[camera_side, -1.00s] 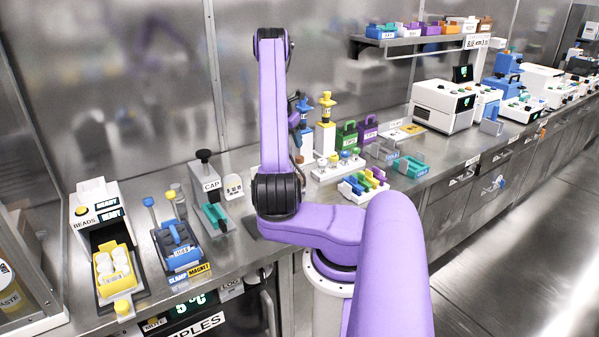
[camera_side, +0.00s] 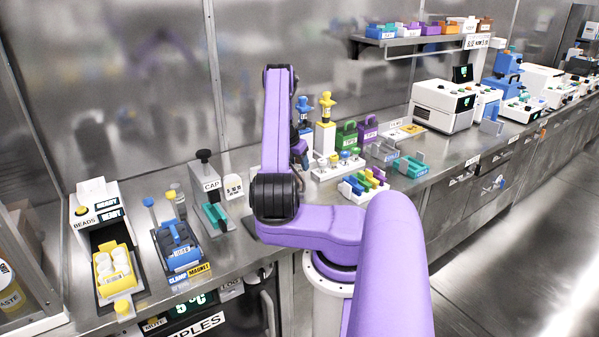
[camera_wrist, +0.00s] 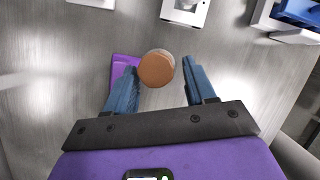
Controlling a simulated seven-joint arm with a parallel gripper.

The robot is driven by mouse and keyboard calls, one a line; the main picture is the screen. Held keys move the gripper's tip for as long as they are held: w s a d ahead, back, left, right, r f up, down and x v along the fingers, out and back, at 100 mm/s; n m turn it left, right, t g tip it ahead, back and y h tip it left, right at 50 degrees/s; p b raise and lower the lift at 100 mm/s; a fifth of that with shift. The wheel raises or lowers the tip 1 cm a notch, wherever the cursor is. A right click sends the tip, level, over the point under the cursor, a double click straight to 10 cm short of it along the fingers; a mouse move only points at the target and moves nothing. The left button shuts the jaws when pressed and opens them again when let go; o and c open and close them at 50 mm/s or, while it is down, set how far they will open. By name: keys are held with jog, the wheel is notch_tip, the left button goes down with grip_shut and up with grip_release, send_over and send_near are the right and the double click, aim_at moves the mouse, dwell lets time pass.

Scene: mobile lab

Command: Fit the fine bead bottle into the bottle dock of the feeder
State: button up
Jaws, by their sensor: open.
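In the wrist view, my gripper (camera_wrist: 160,80) is open, with its two blue fingers apart. A round brown top (camera_wrist: 156,68), which looks like a bottle cap seen from above, shows between the fingertips, with a gap to the right finger. I cannot tell whether it is the fine bead bottle; its body is hidden below the top. In the side view my fingertips are hidden behind my arm. I cannot tell which part of the bench is the feeder's bottle dock.
A purple piece (camera_wrist: 122,66) lies beside the left finger. A yellow holder with white round tops (camera_side: 104,284), a blue rack (camera_side: 178,247) and a CAP stand (camera_side: 211,186) are on the left bench. Coloured racks and yellow and blue-topped dispensers stand to the right of my arm.

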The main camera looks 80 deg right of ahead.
jog(key=shift+x, duration=1.95)
jog(key=shift+w, duration=0.1)
jog(key=c, duration=0.9)
jog(key=shift+r, duration=1.45)
jog(key=s+a+r, duration=0.5)
jog(key=a+r, duration=0.5)
jog(key=a, duration=0.3)
